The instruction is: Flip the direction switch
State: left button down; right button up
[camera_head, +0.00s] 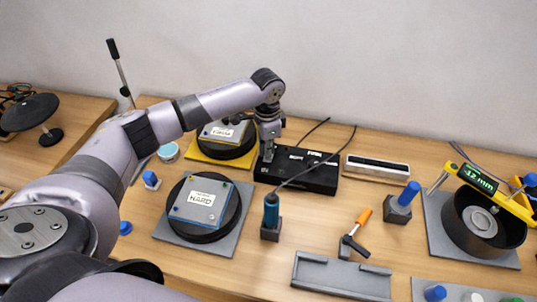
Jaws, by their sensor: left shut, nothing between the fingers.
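My left arm reaches in from the left, and its gripper (267,155) points down at the left end of a black box (318,180). The gripper is shut and empty. Its fingertips are at or just above the box top; I cannot tell whether they touch it. The box has small white labels on top and cables at its back. I cannot make out a direction switch; the gripper covers part of the box's left end. A blue-and-black driver (271,210) stands upright in a dark holder in front of the box, with a cable running to it. My right gripper is not in view.
A round black pad with a "HARD" plate (203,201) lies left of the driver; another on a yellow base (205,153) is behind it. An orange-handled tool (355,232), a grey tray (340,277) and a black bowl with a yellow gauge (484,222) are on the right.

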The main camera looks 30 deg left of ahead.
pick_arm(q)
jog(key=shift+s+f, duration=0.15)
jog(key=shift+f, duration=0.85)
dwell(0.3)
notch_tip(320, 180, up, 2)
jog(key=shift+p, duration=0.95)
notch_tip(320, 180, up, 5)
jog(key=p, duration=0.6)
jog(key=shift+r, duration=0.1)
